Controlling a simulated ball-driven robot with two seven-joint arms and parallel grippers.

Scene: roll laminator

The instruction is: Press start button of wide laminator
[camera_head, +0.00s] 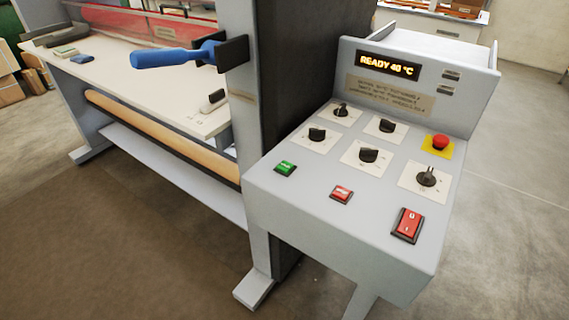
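The wide laminator's grey control panel (300,187) fills the right half of the head view. A green button (286,168) sits at its front left, and its small label is too blurred to read. A red button (341,194) sits to the right of the green one. A red rocker switch (408,224) is at the front right. A red mushroom button on a yellow plate (440,143) is at the back right. The lit display (388,66) reads "READY 40 °C". Neither of my grippers shows in this view.
Several black knobs (368,155) stand on the panel behind the buttons. A blue-handled lever (175,56) sticks out left from the upright frame (262,90). A pale feed table (130,75) and a brown roll (160,135) lie left. Floor in front is clear.

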